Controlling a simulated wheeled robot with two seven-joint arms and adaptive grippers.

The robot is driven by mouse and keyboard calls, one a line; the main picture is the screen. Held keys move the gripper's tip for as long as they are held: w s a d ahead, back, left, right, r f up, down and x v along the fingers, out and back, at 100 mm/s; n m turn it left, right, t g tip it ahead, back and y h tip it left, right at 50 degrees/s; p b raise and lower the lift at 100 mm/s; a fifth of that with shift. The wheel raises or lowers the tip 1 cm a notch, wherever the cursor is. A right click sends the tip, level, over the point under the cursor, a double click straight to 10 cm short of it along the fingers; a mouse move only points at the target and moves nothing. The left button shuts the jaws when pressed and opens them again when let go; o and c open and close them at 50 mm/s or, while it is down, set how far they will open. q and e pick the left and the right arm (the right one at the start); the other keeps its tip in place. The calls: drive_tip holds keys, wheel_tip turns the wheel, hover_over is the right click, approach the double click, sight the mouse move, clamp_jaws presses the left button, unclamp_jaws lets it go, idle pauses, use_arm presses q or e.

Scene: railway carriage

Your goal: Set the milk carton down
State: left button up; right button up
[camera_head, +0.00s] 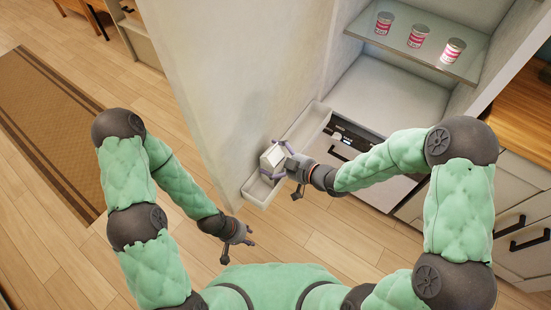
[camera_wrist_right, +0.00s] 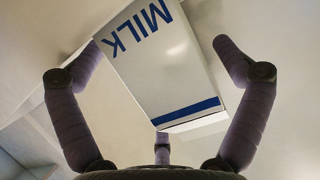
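The milk carton (camera_head: 273,157) is white and stands at the near end of a long white bin (camera_head: 260,194) along the pale door panel. Its base is hidden, so I cannot tell whether it touches the bin's floor. In the right wrist view the carton (camera_wrist_right: 165,65) shows blue "MILK" lettering and a blue band, tilted in the picture. My right gripper (camera_head: 285,168) is around it with fingers spread. The right-hand finger stands slightly apart from the carton; the left-hand fingertip is at its edge. My left gripper (camera_head: 240,245) is open and empty, low above the floor.
Several red-and-white cans, including one at the left (camera_head: 384,23), stand on a glass shelf (camera_head: 409,50) inside the white cabinet. A wooden counter (camera_head: 520,115) with drawers is at the right. A brown rug (camera_head: 45,125) lies at the left on open wooden floor.

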drive_tip(key=shift+s, duration=0.1)
drive_tip(key=v, duration=1.2)
drive_tip(key=shift+c, duration=0.3)
clamp_jaws()
idle(1.2)
wheel_tip(320, 180, down, 13)
drive_tip(key=d+m+g+h+p, duration=0.1)
drive_tip(key=m+g+h+p, duration=0.2)
drive_tip(key=m+h, duration=0.35)
drive_tip(key=s+f+m+g+p, duration=0.1)
drive_tip(key=s+f+m+g, duration=0.4)
drive_tip(key=s+f, duration=0.3)
drive_tip(key=s+a+m, duration=0.1)
drive_tip(key=s, duration=0.3)
drive_tip(key=shift+f+p, duration=0.3)
